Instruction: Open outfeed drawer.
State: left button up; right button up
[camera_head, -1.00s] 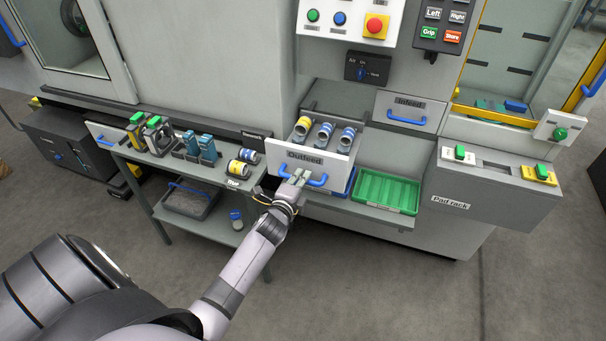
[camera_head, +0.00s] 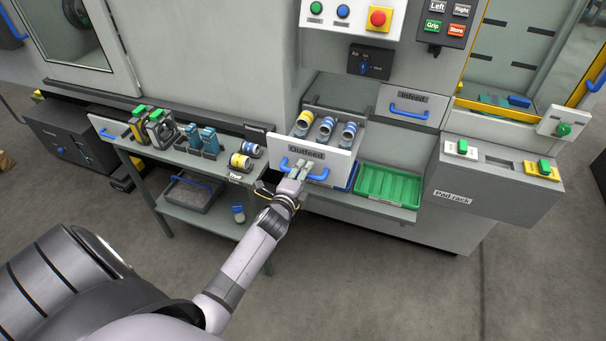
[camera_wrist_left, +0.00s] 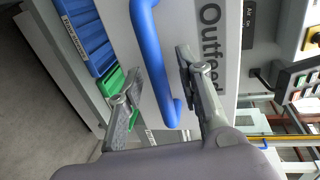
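The outfeed drawer (camera_head: 339,166) stands pulled out from the machine, with its white front labelled "Outfeed". Yellow- and blue-banded cylinders (camera_head: 327,127) lie in it. Its blue bar handle (camera_head: 318,176) is on the front. My left gripper (camera_head: 301,169) is at this handle. In the left wrist view, the left gripper (camera_wrist_left: 158,68) has its fingers apart, one on each side of the blue handle (camera_wrist_left: 155,50). Gaps seem to show beside the bar; firm contact is not visible. My right gripper is in neither view.
A green tray (camera_head: 388,205) sits on the shelf right of the drawer. A side table (camera_head: 180,165) with blue-banded and dark parts stands to the left. The infeed drawer (camera_head: 424,98) is above right. The floor in front is clear.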

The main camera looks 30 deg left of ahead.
pick_arm(q)
jog(key=v, duration=1.2)
jog(key=shift+a, duration=0.1)
jog(key=s+d+f+n+g+h+b, duration=0.15)
jog(key=s+f, duration=0.25)
jog(key=f, duration=0.6)
jog(key=s+d+f+n+g, duration=0.2)
jog(key=s+d+f+g, duration=0.1)
jog(key=f, duration=0.6)
jog(key=s+d+f+n+g+h+b, duration=0.15)
jog(key=s+f, duration=0.25)
jog(key=f, duration=0.6)
jog(key=s+d+f+n+g, duration=0.1)
jog(key=s+f+n+g, duration=0.1)
jog(key=s+f, duration=0.4)
jog(key=s+d+f+n+g, duration=0.2)
jog(key=s+f, duration=0.5)
jog(key=s, duration=0.6)
jog(key=s+d+f+n+g+b, duration=0.1)
jog(key=s+f+n+g, duration=0.3)
jog(key=s+f, duration=0.3)
jog(key=s, duration=0.3)
jog(key=shift+d+h, duration=0.3)
jog(key=shift+h, duration=0.1)
